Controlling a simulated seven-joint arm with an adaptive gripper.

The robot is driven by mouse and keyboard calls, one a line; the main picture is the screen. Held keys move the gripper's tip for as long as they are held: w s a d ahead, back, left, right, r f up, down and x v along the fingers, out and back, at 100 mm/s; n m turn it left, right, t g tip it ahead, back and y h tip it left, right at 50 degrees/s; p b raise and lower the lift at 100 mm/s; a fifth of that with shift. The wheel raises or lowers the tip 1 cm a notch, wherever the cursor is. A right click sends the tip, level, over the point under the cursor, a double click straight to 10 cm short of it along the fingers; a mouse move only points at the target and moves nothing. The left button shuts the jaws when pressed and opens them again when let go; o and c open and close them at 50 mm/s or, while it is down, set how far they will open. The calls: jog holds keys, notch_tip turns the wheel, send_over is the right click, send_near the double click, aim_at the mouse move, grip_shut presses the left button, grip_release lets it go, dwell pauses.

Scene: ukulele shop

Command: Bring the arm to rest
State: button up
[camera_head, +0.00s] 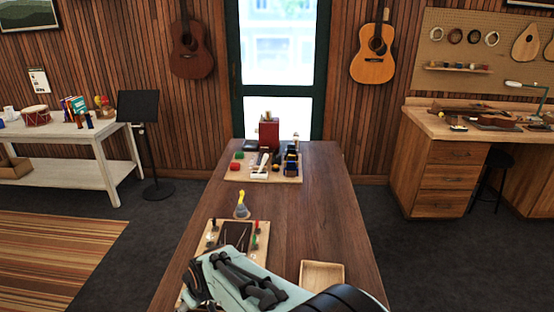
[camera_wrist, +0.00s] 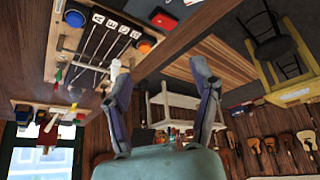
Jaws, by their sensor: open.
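My arm comes in from the bottom of the head view and lies over the near end of the long wooden table (camera_head: 318,205). In the wrist view my gripper (camera_wrist: 160,78) has its two fingers spread apart with nothing between them. In the head view this near board (camera_head: 262,233) is partly hidden behind my arm.
A small wooden tray (camera_head: 322,275) sits right of my arm. A yellow-topped bell (camera_head: 241,206) stands behind the near board. A far board (camera_head: 235,178) holds several small items, with a red box (camera_head: 269,134) behind. The table's right side is mostly clear.

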jog(key=w+d+r+m+t, duration=0.2)
jog(key=d+r+m+t, duration=0.1)
jog(key=d+r, duration=0.75)
jog(key=s+d+r+m+h, duration=0.1)
jog(key=s+d+m+h, duration=0.15)
jog(key=s+d, duration=0.75)
jog(key=s+d+f+m+g, duration=0.2)
jog(key=s+d+f+g, duration=0.1)
jog(key=s, duration=0.4)
jog(key=s+d+f+m+g, duration=0.1)
jog(key=s+d+f+g, duration=0.2)
jog(key=s, duration=0.4)
jog(key=shift+s+m+g+h, duration=0.35)
jog(key=shift+s+g+h, duration=0.05)
jog(key=shift+h, duration=0.05)
